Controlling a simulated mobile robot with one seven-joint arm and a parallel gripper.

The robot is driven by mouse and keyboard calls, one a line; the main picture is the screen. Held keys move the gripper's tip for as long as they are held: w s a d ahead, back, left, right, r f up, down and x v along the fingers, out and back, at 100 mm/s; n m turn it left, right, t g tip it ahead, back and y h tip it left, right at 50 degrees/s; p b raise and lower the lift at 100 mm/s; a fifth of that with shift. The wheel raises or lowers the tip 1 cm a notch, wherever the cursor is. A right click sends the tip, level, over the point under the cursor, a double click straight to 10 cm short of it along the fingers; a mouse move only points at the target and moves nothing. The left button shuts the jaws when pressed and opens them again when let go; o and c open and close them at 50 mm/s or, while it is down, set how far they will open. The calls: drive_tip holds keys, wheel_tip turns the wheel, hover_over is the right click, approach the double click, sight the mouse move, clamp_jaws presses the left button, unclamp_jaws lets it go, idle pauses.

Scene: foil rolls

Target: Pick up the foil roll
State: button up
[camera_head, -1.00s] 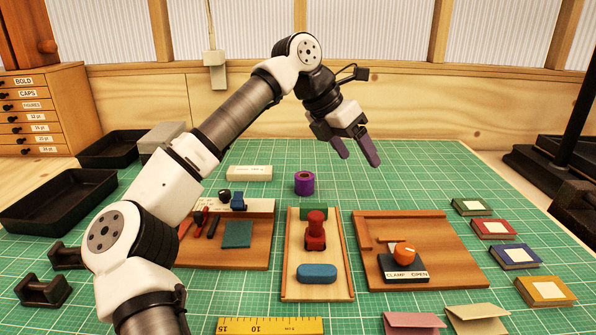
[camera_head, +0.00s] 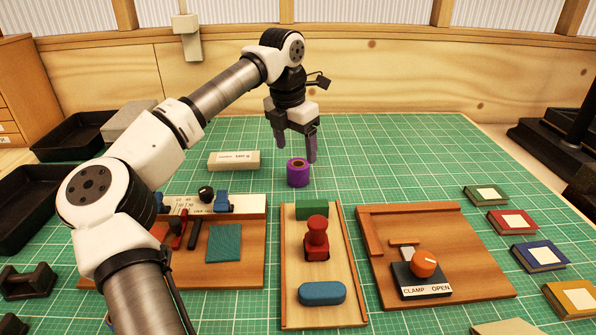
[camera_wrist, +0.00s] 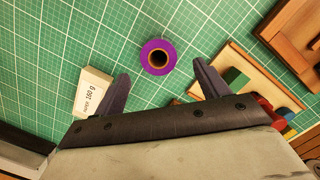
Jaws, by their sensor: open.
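The foil roll (camera_head: 298,174) is a short purple cylinder standing upright on the green cutting mat, behind the middle wooden tray. In the wrist view the purple roll (camera_wrist: 158,56) shows from above as a ring with a dark hollow core, a little beyond the fingertips and between their lines. My gripper (camera_head: 296,150) points down with its two fingers apart. In the head view its fingertips are just above and around the roll's upper part, with no clear contact. In the wrist view my gripper (camera_wrist: 162,70) is empty.
A pale labelled block (camera_head: 234,160) lies left of the roll. The middle tray (camera_head: 289,285) holds a green block, a red stamp and a blue piece. Wooden boards (camera_head: 455,225) flank it. Small coloured books (camera_head: 539,254) line the right side. The mat behind the roll is clear.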

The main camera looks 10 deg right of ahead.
sight(298, 164)
drive_tip(key=shift+w+d+f+p, duration=0.15)
drive_tip(key=shift+f+p, duration=0.1)
drive_tip(key=shift+f, duration=0.75)
drive_tip(key=shift+w+d+f+p, duration=0.15)
drive_tip(key=shift+f+p, duration=0.1)
drive_tip(key=shift+f, duration=0.75)
drive_tip(key=shift+w+d+f+p, duration=0.15)
drive_tip(key=shift+f+p, duration=0.1)
drive_tip(key=shift+f, duration=0.75)
drive_tip(key=shift+c, duration=0.4)
drive_tip(key=c, duration=1)
drive_tip(key=shift+c, duration=0.2)
drive_tip(key=shift+r, duration=0.2)
